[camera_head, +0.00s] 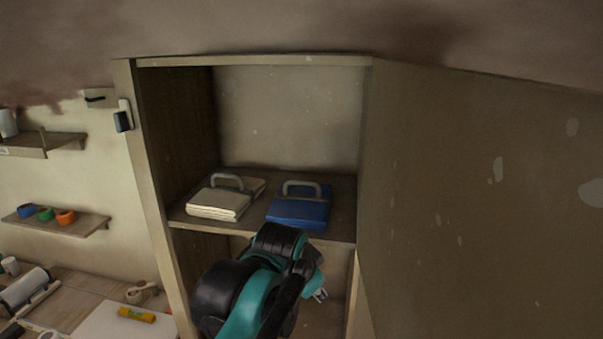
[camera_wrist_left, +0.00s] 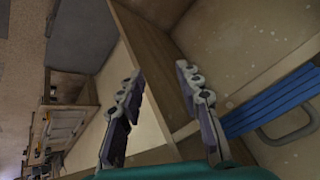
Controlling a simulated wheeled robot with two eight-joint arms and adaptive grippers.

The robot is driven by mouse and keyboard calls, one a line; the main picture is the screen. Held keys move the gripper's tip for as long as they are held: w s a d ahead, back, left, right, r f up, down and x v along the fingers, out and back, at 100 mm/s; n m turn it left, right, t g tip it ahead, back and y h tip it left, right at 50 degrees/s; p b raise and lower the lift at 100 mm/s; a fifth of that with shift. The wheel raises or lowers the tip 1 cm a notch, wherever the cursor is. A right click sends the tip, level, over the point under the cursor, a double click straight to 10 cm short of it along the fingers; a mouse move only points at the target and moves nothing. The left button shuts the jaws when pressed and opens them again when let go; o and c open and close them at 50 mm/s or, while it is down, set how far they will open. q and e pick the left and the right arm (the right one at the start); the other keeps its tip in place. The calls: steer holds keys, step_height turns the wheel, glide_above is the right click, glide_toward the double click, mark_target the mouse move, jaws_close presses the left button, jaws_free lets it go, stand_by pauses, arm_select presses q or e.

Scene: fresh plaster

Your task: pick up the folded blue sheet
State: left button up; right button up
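The folded blue sheet (camera_head: 298,213) lies flat on the cabinet shelf (camera_head: 340,218), right of a cream folded sheet (camera_head: 218,203). A grey handle (camera_head: 303,184) stands up from it. In the left wrist view, the blue sheet (camera_wrist_left: 268,104) and its handle show at the right edge, outside the fingers. My left gripper (camera_wrist_left: 158,72) is open and empty, apart from the sheet. In the head view my left arm covers most of this gripper (camera_head: 320,294), which is below the shelf front. My right gripper is not in view.
The cream sheet also has a grey handle (camera_head: 227,178). A large wooden panel (camera_head: 480,200) fills the right side. The cabinet's left side post (camera_head: 150,190) stands near my arm. A worktop (camera_head: 85,300) with a yellow tube (camera_head: 136,315) is at lower left. Space above the sheets is clear.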

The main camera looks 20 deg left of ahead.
mark_target(302, 182)
arm_select(q)
steer(key=w+a+r+m, duration=0.1)
steer(key=w+r, duration=0.2)
steer(key=r, duration=0.1)
steer(key=w+a+r+m, duration=0.2)
steer(key=w+r, duration=0.1)
steer(key=r, duration=0.2)
steer(key=w+a+r+m+p, duration=0.1)
steer(key=w+r, duration=0.3)
steer(key=shift+a+r+m+y, duration=0.15)
steer(key=shift+a+m+y, duration=0.15)
steer(key=shift+a, duration=0.05)
steer(key=w+a+r+m, duration=0.1)
steer(key=w, duration=0.1)
steer(key=w+a+r+m, duration=0.4)
steer(key=w, duration=0.1)
steer(key=shift+a+y+p, duration=0.25)
steer(key=shift+y+p, duration=0.05)
steer(key=p+x, duration=0.1)
steer(key=x, duration=0.4)
steer(key=shift+s+a+f, duration=0.1)
steer(key=shift+s+f, duration=0.1)
steer(key=shift+s, duration=0.1)
jaws_close()
